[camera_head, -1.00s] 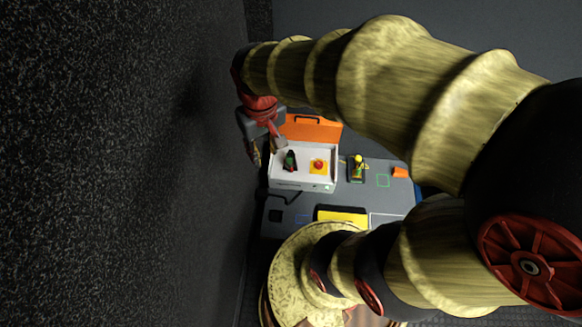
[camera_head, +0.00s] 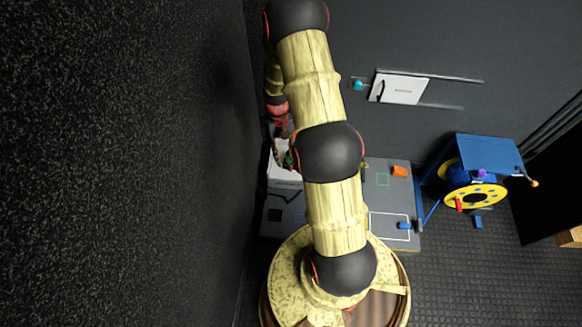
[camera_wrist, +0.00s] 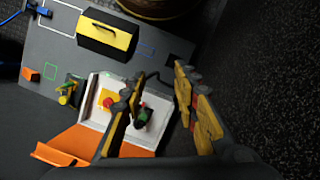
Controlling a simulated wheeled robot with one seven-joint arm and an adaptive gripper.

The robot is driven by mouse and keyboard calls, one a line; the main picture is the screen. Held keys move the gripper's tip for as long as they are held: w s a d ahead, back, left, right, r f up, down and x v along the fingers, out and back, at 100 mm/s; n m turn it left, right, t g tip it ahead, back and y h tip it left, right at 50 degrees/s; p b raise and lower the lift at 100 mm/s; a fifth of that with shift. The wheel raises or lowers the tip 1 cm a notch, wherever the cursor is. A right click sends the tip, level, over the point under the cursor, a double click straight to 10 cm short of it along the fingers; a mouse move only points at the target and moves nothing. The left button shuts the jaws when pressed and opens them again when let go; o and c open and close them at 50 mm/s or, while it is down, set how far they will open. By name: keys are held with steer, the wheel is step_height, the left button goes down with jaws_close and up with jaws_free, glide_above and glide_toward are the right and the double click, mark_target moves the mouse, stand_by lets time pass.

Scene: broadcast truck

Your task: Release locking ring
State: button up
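The white box (camera_wrist: 91,119) with its orange lid (camera_wrist: 75,146) folded open is on the grey table. Inside it are a red button (camera_wrist: 107,103) on a yellow plate and a dark fitting (camera_wrist: 141,117) with green and red parts, which may carry the locking ring. My gripper (camera_wrist: 158,76) is open. Its left finger partly covers the box interior, beside the fitting; its right finger is outside the box. In the head view my arm hides most of the box (camera_head: 284,183) and gripper.
A yellow-topped black case (camera_wrist: 105,38), a small yellow-green item (camera_wrist: 67,93), an orange block (camera_head: 399,171) and a blue piece (camera_head: 404,226) are on the table. A blue stand with a yellow reel (camera_head: 476,195) stands right. A dark wall rises close on the left.

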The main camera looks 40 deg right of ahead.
steer(key=d+f, duration=0.3)
steer(key=f, duration=0.9)
steer(key=d+f, duration=0.3)
steer(key=f, duration=0.9)
steer(key=w+d+t, duration=0.1)
steer(key=w+d, duration=0.1)
steer(key=w, duration=0.1)
steer(key=w+d+f+t+h, duration=0.1)
steer(key=w+d, duration=0.1)
steer(key=w, duration=0.1)
steer(key=w+d+f, duration=0.1)
steer(key=w+d, duration=0.1)
steer(key=w, duration=0.1)
steer(key=shift+t, duration=0.4)
steer(key=shift+w+f, duration=0.2)
step_height(320, 180, down, 8)
steer(key=b, duration=0.3)
steer(key=shift+d+r, duration=0.1)
steer(key=shift+r, duration=0.1)
steer(key=shift+c, duration=0.4)
jaws_close()
